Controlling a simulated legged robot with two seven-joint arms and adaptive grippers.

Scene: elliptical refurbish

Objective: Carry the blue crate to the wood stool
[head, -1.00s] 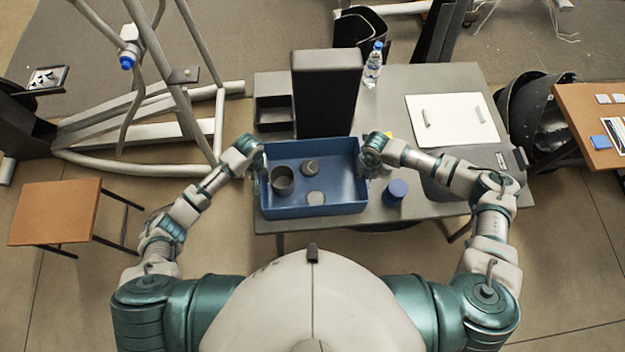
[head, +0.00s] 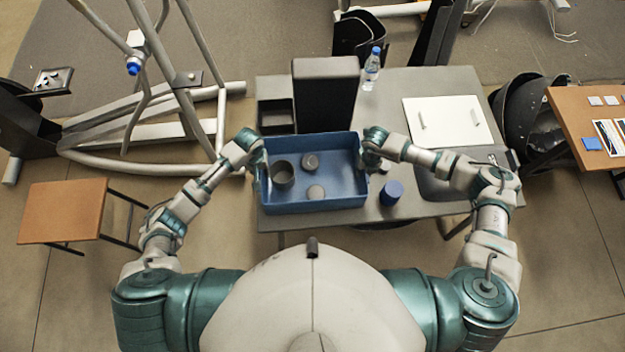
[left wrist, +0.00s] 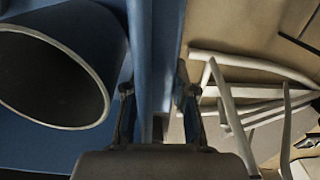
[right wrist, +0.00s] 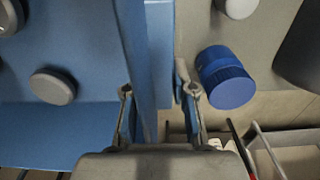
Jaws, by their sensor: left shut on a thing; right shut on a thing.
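The blue crate (head: 330,203) is at the front edge of the grey table in the head view, with a dark cup and two small round grey pieces inside. My left gripper (head: 257,158) is shut on its left wall, and the left wrist view shows the fingers (left wrist: 158,100) on both sides of that wall. My right gripper (head: 371,157) is shut on its right wall; the right wrist view shows the same grip (right wrist: 155,98). I cannot tell whether the crate's bottom touches the table. The wood stool (head: 62,211) stands on the floor at the left, its top empty.
The grey table (head: 425,85) also bears a tall dark box (head: 325,95), a water bottle (head: 372,68), a white panel (head: 448,122) and a blue-capped jar (head: 391,193). A grey tubular frame (head: 150,160) stands behind the stool. Floor between stool and table is clear.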

